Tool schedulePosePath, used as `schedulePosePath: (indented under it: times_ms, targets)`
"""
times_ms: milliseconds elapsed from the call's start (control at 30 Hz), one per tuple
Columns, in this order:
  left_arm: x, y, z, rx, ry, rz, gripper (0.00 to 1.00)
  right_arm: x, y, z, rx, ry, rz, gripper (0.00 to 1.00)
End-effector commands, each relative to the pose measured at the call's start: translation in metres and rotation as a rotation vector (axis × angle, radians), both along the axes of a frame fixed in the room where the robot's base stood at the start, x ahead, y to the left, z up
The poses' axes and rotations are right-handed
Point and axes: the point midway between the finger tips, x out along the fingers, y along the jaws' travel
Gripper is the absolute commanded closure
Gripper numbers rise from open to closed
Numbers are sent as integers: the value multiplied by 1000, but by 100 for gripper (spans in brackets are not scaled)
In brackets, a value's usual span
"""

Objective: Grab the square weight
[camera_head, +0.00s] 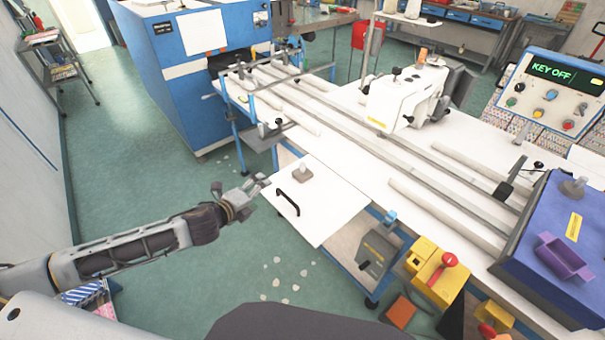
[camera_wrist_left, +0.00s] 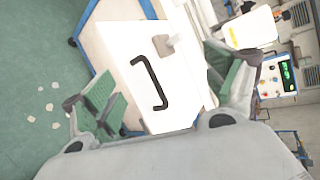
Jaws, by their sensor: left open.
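The square weight (camera_head: 302,174) is a small pale grey block with a knob on top. It sits upright on the white drawer top (camera_head: 335,205), beyond the black handle (camera_head: 288,202). In the left wrist view the weight (camera_wrist_left: 165,46) shows as a pale block near the board's upper edge, past the handle (camera_wrist_left: 149,72). My left gripper (camera_head: 257,184) is open and empty, left of the board and apart from the weight. Its two green-padded fingers (camera_wrist_left: 168,88) stand wide apart in the wrist view. My right gripper is in neither view.
A white sewing machine (camera_head: 400,97) stands on the long table with rails. A blue cabinet (camera_head: 185,75) is behind. Yellow-and-red switch boxes (camera_head: 436,275) and a purple tray (camera_head: 563,257) are at the right.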

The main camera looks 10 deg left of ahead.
Motion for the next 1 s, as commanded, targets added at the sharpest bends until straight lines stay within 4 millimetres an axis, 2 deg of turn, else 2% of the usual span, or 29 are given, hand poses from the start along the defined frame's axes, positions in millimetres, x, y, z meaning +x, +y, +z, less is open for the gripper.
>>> schedulePosePath:
  times_ms: [33, 200, 400, 567, 800, 1000]
  targets:
    - [-8, -15, 11, 31, -22, -37, 14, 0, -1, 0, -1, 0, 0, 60]
    - [-28, -49, 42, 167, -100, -142, 14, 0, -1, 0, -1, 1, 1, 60]
    - [-44, -68, 69, 349, -186, -228, 14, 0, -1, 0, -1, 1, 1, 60]
    - [-48, -69, 78, 510, -234, -276, 14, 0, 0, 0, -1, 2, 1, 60]
    - [-45, -56, 74, 767, -269, -330, 14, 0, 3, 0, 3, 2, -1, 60]
    - [-44, -50, 72, 903, -283, -370, 14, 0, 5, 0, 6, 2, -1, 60]
